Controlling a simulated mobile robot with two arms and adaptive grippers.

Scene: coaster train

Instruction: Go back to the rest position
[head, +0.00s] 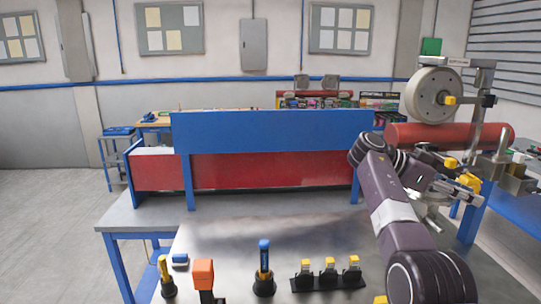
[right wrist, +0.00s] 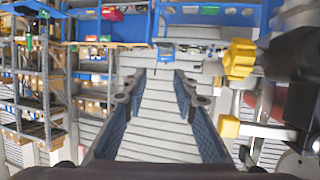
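My right arm rises at the right of the head view and bends toward a machine with a grey wheel (head: 433,95) and a red cylinder (head: 400,136). My right gripper lies near the machine's yellow knobs, and its fingers are hard to make out there. In the right wrist view my right gripper (right wrist: 157,82) is open, its two blue-padded fingers apart with nothing between them. A yellow knob (right wrist: 240,59) shows beside the fingers, apart from them. My left gripper is not in view.
A metal-topped bench (head: 225,235) stands in front. It carries a blue-handled tool (head: 264,262), an orange-headed tool (head: 204,274), a small blue block (head: 180,260) and a black rack (head: 329,282) with yellow-topped pieces. A blue panel (head: 270,130) crosses the back. Floor at left is clear.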

